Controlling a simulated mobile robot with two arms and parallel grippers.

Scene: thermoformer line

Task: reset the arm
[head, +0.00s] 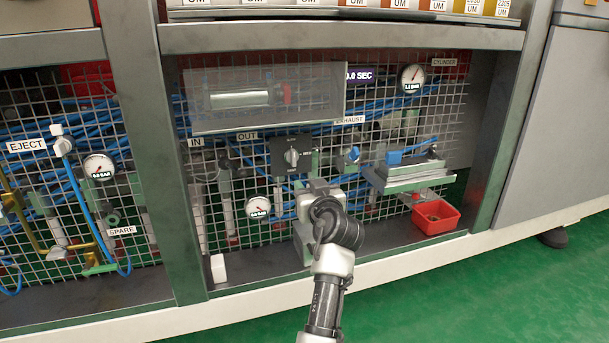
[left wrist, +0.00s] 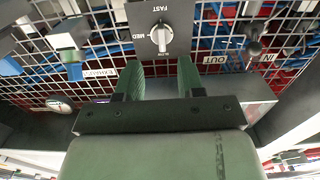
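My left arm (head: 331,265) comes up from the bottom centre of the head view to the mesh panel. Its gripper faces the panel; in the head view my own wrist largely hides the fingers. In the left wrist view the two green fingers of my left gripper (left wrist: 160,75) stand apart with nothing between them. A black speed plate with a grey knob (head: 291,157) is just beyond the gripper; the knob also shows in the left wrist view (left wrist: 161,36), with FAST and MED legible. My right gripper is in neither view.
The mesh panel carries blue hoses, an upper gauge (head: 413,78), a lower gauge (head: 258,207) and a clear-covered cylinder (head: 240,98). A red bin (head: 435,217) sits on the ledge at right. A frame post (head: 160,150) stands at left. Green floor is open at lower right.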

